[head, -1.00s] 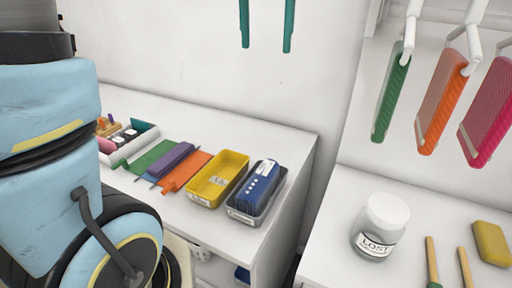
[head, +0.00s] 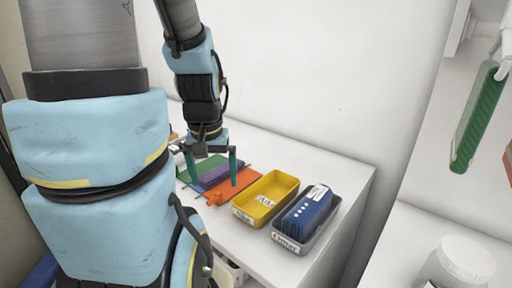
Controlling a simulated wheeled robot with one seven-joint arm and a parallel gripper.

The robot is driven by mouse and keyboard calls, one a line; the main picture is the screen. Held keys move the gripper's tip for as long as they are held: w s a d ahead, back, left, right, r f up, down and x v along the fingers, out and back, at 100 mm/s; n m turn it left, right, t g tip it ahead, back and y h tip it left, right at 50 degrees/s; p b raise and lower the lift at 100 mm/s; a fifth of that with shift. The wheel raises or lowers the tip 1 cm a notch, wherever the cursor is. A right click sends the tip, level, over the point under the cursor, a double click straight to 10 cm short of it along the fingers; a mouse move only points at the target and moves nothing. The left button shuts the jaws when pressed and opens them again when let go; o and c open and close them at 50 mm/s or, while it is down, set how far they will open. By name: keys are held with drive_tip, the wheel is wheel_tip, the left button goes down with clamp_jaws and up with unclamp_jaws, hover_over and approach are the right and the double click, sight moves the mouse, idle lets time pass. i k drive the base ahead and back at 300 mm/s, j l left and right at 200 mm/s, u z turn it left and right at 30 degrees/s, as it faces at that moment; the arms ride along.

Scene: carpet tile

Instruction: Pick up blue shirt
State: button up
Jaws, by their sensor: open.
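A folded blue shirt (head: 308,211) with a row of white dots and a white tag lies in a grey labelled bin (head: 290,245) near the right end of the white table. My gripper (head: 212,181) is open and points down, with its two green fingers apart. It is to the left of the blue shirt, over or in front of the folded purple, green and orange cloths. The gap between the fingertips and the cloths is hard to judge. Nothing is seen held between the fingers.
A yellow labelled bin (head: 262,200) stands between the orange cloth (head: 238,188) and the grey bin. The purple cloth (head: 215,172) lies beside the orange one. A green item (head: 478,115) hangs at right, above a white-lidded jar (head: 464,262). The wall rises behind the table.

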sight(302, 221)
drive_tip(key=k+j+u, duration=0.2)
drive_tip(key=k, duration=0.45)
drive_tip(key=l+u, duration=0.1)
drive_tip(key=u, duration=0.85)
drive_tip(key=k+u, duration=0.1)
drive_tip(key=u, duration=0.35)
drive_tip(key=k+u, duration=0.1)
drive_tip(key=u, duration=0.35)
drive_tip(key=k+u, duration=0.25)
drive_tip(key=k, duration=0.55)
drive_tip(key=j, duration=0.05)
